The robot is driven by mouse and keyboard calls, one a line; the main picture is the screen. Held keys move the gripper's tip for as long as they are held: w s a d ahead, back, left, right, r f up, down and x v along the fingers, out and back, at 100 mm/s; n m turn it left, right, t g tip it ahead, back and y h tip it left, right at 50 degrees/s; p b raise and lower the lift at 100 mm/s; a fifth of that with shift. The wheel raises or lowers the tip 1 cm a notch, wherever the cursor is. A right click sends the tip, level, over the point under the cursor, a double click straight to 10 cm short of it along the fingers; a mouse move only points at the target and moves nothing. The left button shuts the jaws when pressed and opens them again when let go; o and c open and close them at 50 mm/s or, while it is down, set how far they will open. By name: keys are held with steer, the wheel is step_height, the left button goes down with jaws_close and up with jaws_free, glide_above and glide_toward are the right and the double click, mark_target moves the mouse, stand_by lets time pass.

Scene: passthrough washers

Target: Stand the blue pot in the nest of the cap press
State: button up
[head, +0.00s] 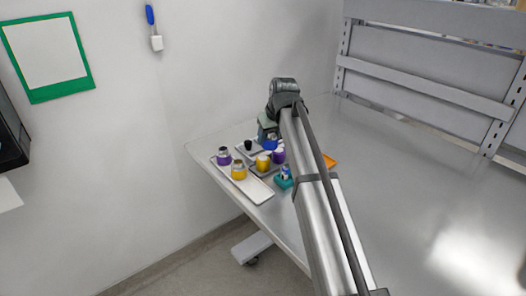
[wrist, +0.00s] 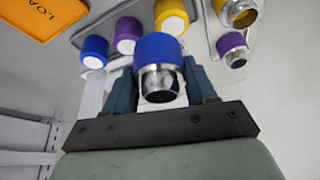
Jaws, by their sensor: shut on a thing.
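The blue pot (wrist: 158,48) is between the two fingers of my gripper (wrist: 163,85) in the wrist view. Its bare silver end faces the camera. My gripper (head: 268,138) is shut on it, over the far end of the table in the head view, where the blue pot (head: 269,145) shows as a small blue patch. I cannot make out the cap press or its nest for certain. A small dark piece (head: 248,145) stands on a grey plate left of my gripper, and a teal block (head: 283,183) stands nearer the camera. Part of the area is hidden by my gripper.
A pale tray (head: 254,191) holds a purple pot (head: 223,157) and a yellow pot (head: 238,171) with silver necks. White-topped yellow (head: 263,163), purple (head: 279,156) and blue (wrist: 94,48) pots stand close by. An orange tray (head: 329,161) lies to the right. The table's right side is clear.

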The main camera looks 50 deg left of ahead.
steer(key=w+a+r+n, duration=0.1)
steer(key=w+a+r, duration=0.1)
steer(key=w+a, duration=0.6)
steer(key=a, duration=0.5)
steer(key=shift+w, duration=0.4)
steer(key=shift+f, duration=2.45)
steer(key=shift+f, duration=2.25)
steer(key=o, duration=1.3)
steer(key=shift+o, duration=0.2)
steer(key=shift+d, duration=0.1)
